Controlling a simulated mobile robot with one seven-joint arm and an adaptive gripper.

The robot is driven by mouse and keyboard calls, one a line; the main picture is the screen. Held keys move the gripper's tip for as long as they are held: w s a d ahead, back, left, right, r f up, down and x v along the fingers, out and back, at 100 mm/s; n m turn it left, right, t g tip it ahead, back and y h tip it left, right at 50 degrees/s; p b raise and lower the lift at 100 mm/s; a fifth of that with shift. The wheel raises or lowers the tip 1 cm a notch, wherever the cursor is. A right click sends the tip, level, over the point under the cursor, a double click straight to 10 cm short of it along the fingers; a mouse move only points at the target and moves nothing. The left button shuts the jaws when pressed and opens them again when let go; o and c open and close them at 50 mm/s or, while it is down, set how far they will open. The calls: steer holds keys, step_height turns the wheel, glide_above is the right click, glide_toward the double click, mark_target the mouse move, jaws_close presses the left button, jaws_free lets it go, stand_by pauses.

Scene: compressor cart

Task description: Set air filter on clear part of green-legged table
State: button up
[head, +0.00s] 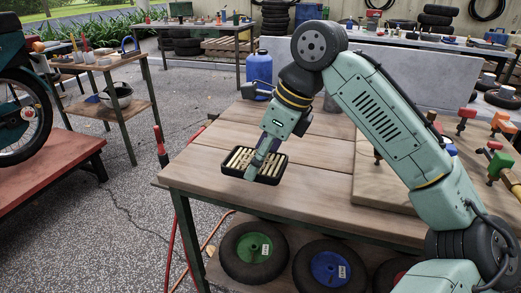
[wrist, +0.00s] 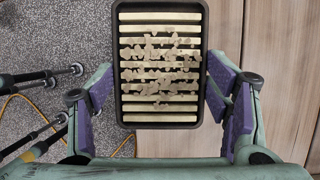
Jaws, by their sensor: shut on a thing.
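The air filter (head: 280,170) is a black rectangular frame with cream pleats, at the left part of the near wooden table (head: 225,165), which has dark green legs. In the wrist view the air filter (wrist: 160,65) fills the space between the purple-padded fingers, with grey-brown debris on its pleats. My gripper (head: 262,160) is shut on the filter by its two long sides. Behind the filter, the wrist view shows floor at left and table planks at right. I cannot tell whether its underside touches the table.
A wooden board (head: 375,185) and several colored clamps (head: 500,165) occupy the right side. The planks between filter and board are clear. Wheels (head: 254,250) sit on the lower shelf. Red-handled tools (head: 161,145) stand beyond the left edge.

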steer(key=w, duration=0.5)
steer(key=w+a+f+p, duration=0.1)
steer(key=w, duration=0.4)
steer(key=w+p, duration=0.1)
steer(key=w, duration=0.4)
steer(key=shift+a+f, duration=0.15)
steer(key=shift+w+f, duration=0.2)
steer(key=shift+f, duration=1.65)
steer(key=shift+f, duration=0.15)
steer(key=o, duration=1.3)
steer(key=shift+o, duration=0.2)
steer(key=v, duration=1.2)
steer(key=shift+p, duration=0.35)
